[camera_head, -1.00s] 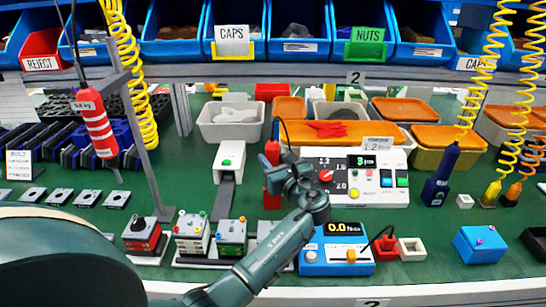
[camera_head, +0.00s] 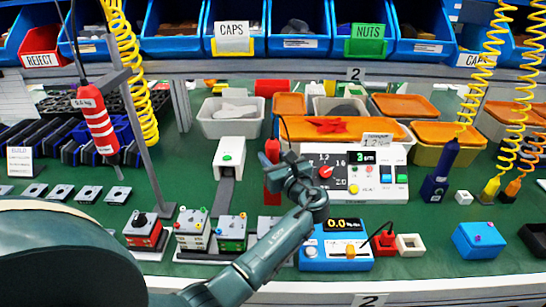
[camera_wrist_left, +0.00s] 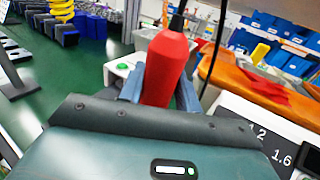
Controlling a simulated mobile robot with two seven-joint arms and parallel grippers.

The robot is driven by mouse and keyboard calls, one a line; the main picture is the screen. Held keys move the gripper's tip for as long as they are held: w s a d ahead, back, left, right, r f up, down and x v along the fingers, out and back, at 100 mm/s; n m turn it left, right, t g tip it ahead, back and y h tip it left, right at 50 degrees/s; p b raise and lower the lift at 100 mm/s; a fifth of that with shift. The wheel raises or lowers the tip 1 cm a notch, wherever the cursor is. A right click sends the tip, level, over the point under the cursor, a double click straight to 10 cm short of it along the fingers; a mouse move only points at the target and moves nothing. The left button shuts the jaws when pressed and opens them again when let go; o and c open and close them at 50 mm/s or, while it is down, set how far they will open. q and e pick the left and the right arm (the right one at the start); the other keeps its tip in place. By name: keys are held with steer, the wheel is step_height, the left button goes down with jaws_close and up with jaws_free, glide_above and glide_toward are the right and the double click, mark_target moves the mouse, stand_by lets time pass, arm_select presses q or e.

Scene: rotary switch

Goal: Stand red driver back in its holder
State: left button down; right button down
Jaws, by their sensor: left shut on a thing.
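My left gripper (camera_head: 289,174) is shut on the red driver (camera_head: 271,149), in the middle of the bench. In the left wrist view the driver's red handle (camera_wrist_left: 165,68) stands between the fingers, slightly tilted, with a black top and a dark cable. In the head view a red block (camera_head: 273,182) shows directly below the driver, partly behind the gripper. I cannot tell whether it is the holder or whether the driver sits in it. My right gripper is not in view.
A white panel (camera_head: 397,190) with a knob and buttons stands close to the right of the gripper. A white dispenser (camera_head: 229,158) is at its left. A blue meter box (camera_head: 335,256) lies in front. A striped red tool (camera_head: 98,122) hangs at the left.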

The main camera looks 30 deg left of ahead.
arm_select(q)
steer(key=shift+f, duration=0.15)
stand_by(0.4)
steer(key=c, duration=0.9)
jaws_free()
steer(key=shift+f, duration=0.15)
steer(key=v, duration=1.3)
steer(key=shift+s, duration=0.1)
